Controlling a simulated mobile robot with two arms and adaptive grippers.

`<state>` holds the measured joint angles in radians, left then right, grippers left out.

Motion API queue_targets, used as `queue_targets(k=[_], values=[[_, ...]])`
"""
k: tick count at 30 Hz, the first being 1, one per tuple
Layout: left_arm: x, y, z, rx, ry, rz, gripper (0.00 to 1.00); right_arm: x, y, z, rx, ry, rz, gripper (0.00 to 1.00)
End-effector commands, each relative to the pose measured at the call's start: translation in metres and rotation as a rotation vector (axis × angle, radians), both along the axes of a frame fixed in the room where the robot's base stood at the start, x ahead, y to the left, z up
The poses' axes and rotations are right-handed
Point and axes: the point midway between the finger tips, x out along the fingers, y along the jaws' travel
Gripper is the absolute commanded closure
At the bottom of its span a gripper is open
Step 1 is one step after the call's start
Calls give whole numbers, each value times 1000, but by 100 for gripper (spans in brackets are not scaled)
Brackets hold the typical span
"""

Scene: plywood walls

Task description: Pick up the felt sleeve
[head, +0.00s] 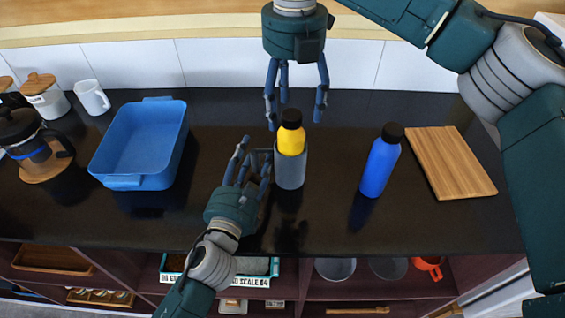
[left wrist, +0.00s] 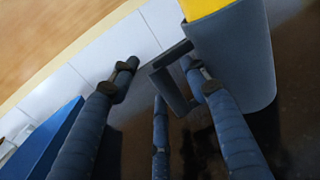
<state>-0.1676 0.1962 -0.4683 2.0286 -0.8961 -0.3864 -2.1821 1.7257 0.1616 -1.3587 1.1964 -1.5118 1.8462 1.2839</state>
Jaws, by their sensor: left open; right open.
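The grey felt sleeve (head: 291,172) stands upright on the dark counter around a yellow bottle (head: 291,141) with a black cap. A dark loop handle sticks out from the sleeve's left side. My left gripper (head: 251,158) is open just left of the sleeve, its fingers at the handle. In the left wrist view, the sleeve (left wrist: 238,62) is at the upper right and the handle (left wrist: 170,82) lies between the spread fingers. I cannot tell whether a finger passes through the loop. My right gripper (head: 295,106) is open, fingers down, above and behind the bottle.
The front counter edge is clear.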

Motion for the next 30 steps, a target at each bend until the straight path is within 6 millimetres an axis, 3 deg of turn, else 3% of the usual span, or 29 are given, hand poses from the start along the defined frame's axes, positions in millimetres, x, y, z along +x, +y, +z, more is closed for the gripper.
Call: queue_targets(k=[4, 11, 23, 30], values=[[0, 0, 0, 0, 0, 0, 56, 0, 0, 0, 0, 0, 0, 33], [-1, 0, 0, 0, 0, 0, 100, 0, 0, 0, 0, 0, 0, 33], [0, 0, 6, -3, -6, -2, 100, 0, 0, 0, 0, 0, 0, 33], [0, 0, 46, -2, -15, -3, 100, 0, 0, 0, 0, 0, 0, 33]])
